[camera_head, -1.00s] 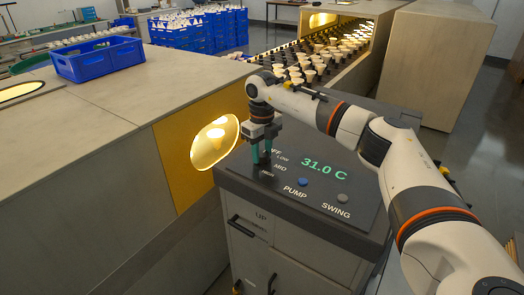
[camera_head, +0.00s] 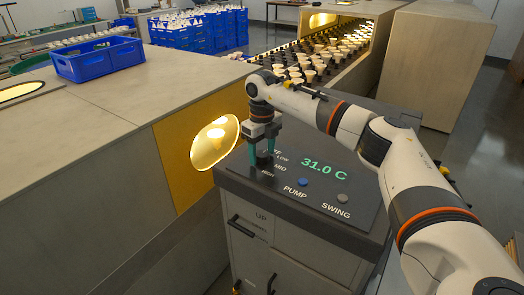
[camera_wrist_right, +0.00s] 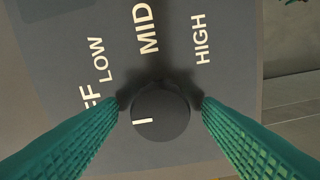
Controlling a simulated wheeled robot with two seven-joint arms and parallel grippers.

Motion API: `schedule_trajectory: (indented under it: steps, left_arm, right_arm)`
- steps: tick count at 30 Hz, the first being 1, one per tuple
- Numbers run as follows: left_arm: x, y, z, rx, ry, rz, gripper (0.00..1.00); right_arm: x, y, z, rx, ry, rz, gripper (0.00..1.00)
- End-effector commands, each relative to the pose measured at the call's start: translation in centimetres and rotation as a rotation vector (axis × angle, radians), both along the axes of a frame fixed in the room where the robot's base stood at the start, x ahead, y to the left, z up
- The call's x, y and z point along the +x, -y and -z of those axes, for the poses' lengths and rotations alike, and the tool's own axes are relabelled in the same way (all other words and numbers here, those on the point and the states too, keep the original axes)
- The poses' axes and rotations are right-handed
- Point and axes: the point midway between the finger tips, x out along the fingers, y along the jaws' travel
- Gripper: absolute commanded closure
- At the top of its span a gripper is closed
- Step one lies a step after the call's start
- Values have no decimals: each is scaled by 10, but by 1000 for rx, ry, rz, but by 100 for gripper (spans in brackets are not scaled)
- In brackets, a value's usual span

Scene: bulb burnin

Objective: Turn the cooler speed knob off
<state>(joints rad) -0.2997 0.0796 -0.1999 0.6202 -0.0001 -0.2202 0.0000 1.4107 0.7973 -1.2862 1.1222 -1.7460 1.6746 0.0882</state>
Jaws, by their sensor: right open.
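The cooler speed knob (camera_wrist_right: 160,112) is a round dark knob seen from above in the right wrist view. Its white mark lies at its left edge, on the side of the OFF label. OFF is partly hidden by a finger; LOW, MID and HIGH lie around the knob. My right gripper (camera_wrist_right: 160,102) is open, one green finger on each side of the knob, with a small gap at each side. In the head view my right gripper (camera_head: 261,162) is over the left part of the cooler's panel (camera_head: 330,195). My left gripper is not in view.
The panel also has a blue PUMP button (camera_head: 303,182), a grey SWING button (camera_head: 342,198) and a green 31.0 C display (camera_head: 324,168). A yellow wall with a lit round opening (camera_head: 214,143) stands close left. A blue crate (camera_head: 97,60) is on the bench behind.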

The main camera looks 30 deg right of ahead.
Motion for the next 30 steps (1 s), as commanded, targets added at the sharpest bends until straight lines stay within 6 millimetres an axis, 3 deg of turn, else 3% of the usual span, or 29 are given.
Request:
schedule_trajectory:
  steps: [5, 13, 18, 30]
  left_arm:
    - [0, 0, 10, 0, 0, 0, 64]
    - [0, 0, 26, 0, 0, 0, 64]
    - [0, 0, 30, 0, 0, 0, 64]
    - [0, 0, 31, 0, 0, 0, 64]
  right_arm:
    - [1, 0, -21, 1, 7, 0, 41]
    - [1, -1, -80, 1, 7, 1, 41]
    - [1, -1, -106, 1, 5, -1, 41]
    - [0, 0, -119, 0, 2, 0, 41]
